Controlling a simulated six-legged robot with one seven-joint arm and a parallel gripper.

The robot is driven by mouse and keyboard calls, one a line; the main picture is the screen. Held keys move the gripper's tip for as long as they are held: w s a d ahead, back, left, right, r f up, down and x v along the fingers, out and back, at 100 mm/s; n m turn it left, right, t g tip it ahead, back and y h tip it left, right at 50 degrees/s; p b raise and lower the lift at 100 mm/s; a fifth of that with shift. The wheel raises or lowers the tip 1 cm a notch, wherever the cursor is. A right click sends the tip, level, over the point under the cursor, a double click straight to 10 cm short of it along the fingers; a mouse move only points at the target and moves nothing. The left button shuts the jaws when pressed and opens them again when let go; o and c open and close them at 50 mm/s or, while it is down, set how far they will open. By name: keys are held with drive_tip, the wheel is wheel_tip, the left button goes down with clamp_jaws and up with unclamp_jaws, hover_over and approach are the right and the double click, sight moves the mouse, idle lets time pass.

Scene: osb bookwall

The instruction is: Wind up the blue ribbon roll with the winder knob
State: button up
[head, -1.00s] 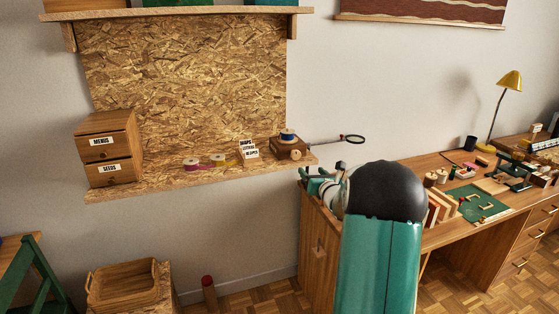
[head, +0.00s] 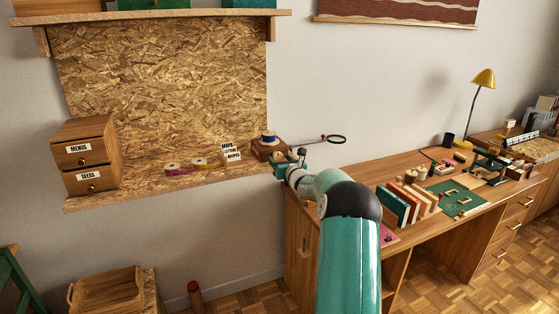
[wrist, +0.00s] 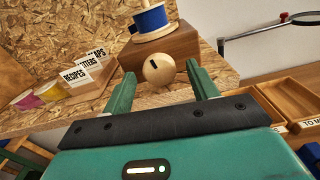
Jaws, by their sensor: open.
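The blue ribbon roll (wrist: 150,18) sits on top of a brown wooden winder box (wrist: 165,47) at the right end of the chipboard shelf; the roll also shows in the head view (head: 268,136). The winder knob (wrist: 159,69) is a round pale wooden ball with a dark slot, on the front of the box. My gripper (wrist: 161,80) is open, its two green fingers on either side of the knob in the wrist view. I cannot tell whether either finger touches it.
A labelled card holder (head: 231,153) and pink and yellow ribbon rolls (head: 199,164) stand left of the box. A magnifier (head: 336,139) on an arm sticks out to the right. A small drawer cabinet (head: 87,154) is far left. The desk (head: 400,215) lies to the right below.

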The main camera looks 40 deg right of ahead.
drive_tip(key=shift+w+d, duration=0.15)
drive_tip(key=shift+w, duration=0.4)
drive_tip(key=c, duration=1)
drive_tip(key=shift+m, duration=0.4)
drive_tip(key=shift+w, duration=0.1)
drive_tip(key=shift+m, duration=2.6)
